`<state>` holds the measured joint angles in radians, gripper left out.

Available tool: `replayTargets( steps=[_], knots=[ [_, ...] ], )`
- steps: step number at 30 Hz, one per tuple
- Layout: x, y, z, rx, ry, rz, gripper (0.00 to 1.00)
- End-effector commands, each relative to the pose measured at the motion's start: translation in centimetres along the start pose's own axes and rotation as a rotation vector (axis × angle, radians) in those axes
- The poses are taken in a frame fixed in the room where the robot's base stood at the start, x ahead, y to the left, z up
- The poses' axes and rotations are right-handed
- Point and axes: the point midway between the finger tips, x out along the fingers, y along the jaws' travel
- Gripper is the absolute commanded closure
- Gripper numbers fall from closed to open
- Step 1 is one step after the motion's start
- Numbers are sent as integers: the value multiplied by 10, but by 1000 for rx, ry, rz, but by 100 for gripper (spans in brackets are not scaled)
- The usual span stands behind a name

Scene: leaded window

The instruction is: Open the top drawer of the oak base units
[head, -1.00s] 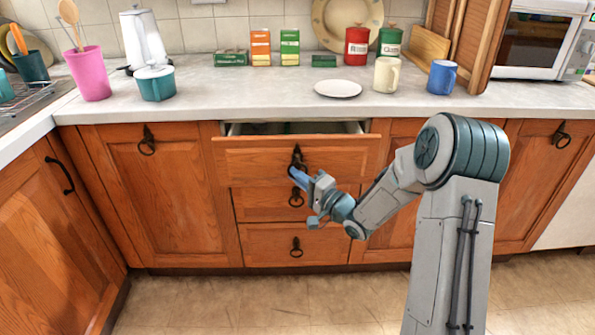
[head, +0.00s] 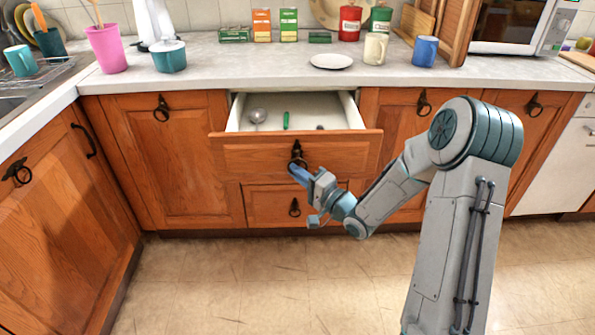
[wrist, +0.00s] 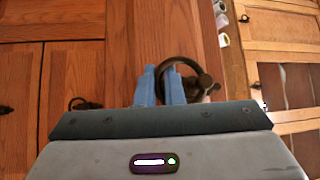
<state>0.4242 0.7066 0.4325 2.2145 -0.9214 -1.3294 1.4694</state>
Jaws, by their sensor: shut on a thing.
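The top drawer (head: 240,152) of the oak base units is pulled well out in the head view. Its pale inside shows a ladle (head: 257,116) and a green-handled utensil (head: 286,120). My gripper (head: 295,170) is at the drawer front, shut on the dark ring handle (head: 297,152). In the wrist view the blue fingers (wrist: 158,85) are at the ring handle (wrist: 192,78), with the ring passing between them. The exact contact is partly hidden by the fingers.
A lower drawer (head: 270,205) is shut below. Cupboard doors (head: 170,165) on both sides are shut. The worktop (head: 220,70) above holds a white plate (head: 331,61), mugs and a teal pot (head: 169,56). The tiled floor (head: 260,280) in front is clear.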

Motion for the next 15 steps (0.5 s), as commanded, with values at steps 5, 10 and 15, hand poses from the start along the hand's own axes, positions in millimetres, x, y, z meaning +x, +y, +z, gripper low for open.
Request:
replayTargets(
  steps=[5,10,15],
  knots=[
    [0,0,0,0,0,0,100],
    [0,0,0,0,0,0,86],
    [0,0,0,0,0,0,71]
  ],
)
